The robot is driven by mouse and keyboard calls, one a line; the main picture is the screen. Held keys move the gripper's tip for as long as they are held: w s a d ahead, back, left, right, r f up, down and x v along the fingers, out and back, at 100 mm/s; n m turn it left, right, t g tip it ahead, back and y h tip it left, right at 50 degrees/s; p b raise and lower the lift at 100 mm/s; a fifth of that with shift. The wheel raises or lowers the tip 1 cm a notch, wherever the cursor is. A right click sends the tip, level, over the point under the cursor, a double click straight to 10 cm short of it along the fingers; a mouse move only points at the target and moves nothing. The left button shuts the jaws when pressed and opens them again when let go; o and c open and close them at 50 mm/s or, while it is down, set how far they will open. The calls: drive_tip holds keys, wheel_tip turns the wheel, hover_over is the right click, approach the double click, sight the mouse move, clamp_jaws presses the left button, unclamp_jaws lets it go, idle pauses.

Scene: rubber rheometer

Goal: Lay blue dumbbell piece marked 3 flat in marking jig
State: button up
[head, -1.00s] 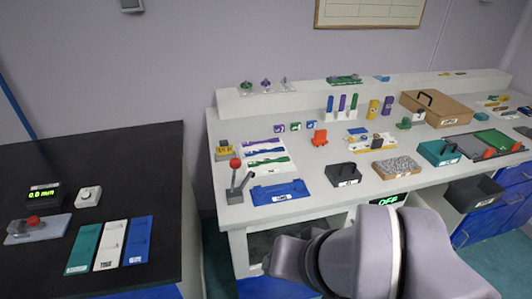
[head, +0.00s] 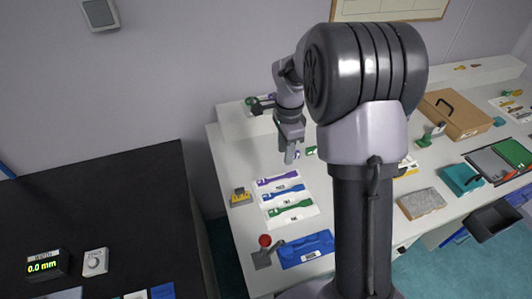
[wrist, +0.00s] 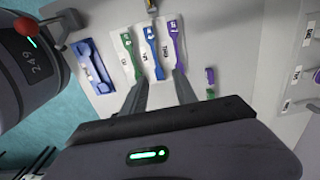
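The blue dumbbell piece (head: 284,194) lies flat on a white card between a purple piece (head: 277,180) and a green piece (head: 290,209). I cannot read its mark. The wrist view also shows the blue piece (wrist: 152,50). My gripper (head: 290,159) is above the bench, behind the card. In the wrist view its two fingers (wrist: 160,79) are apart and empty, pointing toward the pieces. A flat blue fixture (head: 305,249), apparently the marking jig, lies in front of the card and also shows at left in the wrist view (wrist: 92,66).
A red-knobbed lever (head: 265,247) stands left of the blue fixture, and a small yellow device (head: 240,197) left of the card. My arm hides the bench middle. A grey speckled block (head: 422,203) and a wooden box (head: 455,112) are to the right.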

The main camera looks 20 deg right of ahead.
drive_tip(key=b, duration=0.4)
hover_over(284, 192)
wheel_tip(284, 192, down, 12)
drive_tip(key=shift+w+r, duration=0.1)
drive_tip(key=shift+r, duration=0.1)
wheel_tip(284, 192, down, 5)
drive_tip(key=shift+f+b, duration=0.1)
drive_tip(key=shift+b, duration=0.75)
drive_tip(key=shift+c, duration=0.2)
drive_tip(key=shift+r, duration=0.2)
clamp_jaws()
